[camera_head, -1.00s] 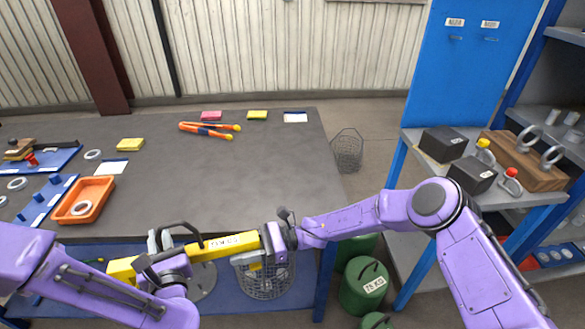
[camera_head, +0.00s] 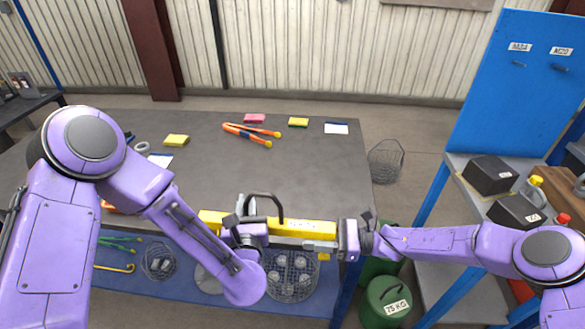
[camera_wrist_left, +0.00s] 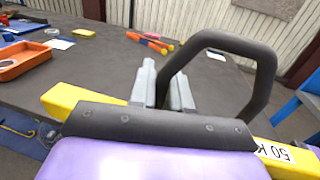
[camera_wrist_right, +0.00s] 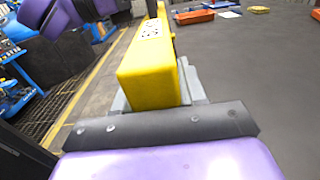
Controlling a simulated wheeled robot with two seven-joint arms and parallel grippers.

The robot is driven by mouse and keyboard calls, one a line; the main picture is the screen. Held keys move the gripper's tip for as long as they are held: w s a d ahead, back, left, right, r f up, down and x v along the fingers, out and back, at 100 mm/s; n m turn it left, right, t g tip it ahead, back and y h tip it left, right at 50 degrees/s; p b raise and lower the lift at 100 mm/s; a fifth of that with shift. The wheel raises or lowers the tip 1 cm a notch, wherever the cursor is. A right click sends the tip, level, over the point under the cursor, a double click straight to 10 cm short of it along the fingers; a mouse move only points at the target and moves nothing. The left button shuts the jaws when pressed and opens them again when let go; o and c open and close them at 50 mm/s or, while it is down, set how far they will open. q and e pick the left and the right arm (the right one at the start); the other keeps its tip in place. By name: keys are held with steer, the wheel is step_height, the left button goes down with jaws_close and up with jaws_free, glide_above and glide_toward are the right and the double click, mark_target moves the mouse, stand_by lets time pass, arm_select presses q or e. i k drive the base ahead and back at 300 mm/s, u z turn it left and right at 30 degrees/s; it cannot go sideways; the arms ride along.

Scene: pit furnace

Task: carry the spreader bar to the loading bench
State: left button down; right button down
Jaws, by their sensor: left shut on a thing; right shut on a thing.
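The spreader bar (camera_head: 300,228) is a yellow beam with a black loop handle, held roughly level at the near edge of the grey-topped bench (camera_head: 290,175). My left gripper (camera_head: 243,212) is shut on the bar near its left part, beside the loop handle. In the left wrist view the bar (camera_wrist_left: 75,100) runs behind the wrist, with a "50 K" label at right. My right gripper (camera_head: 325,243) is shut on the bar's right end. In the right wrist view the bar (camera_wrist_right: 148,75) sits between the grey fingers. Whether the bar touches the bench is unclear.
Orange-handled tongs (camera_head: 250,134), a pink block (camera_head: 254,118) and yellow blocks (camera_head: 176,140) lie on the bench; its middle is clear. A wire basket (camera_head: 385,163) stands beyond its right end. Green weights (camera_head: 385,300) and a blue shelf rack (camera_head: 515,85) are at right.

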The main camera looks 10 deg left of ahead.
mark_target(288, 189)
steer(key=i, duration=0.85)
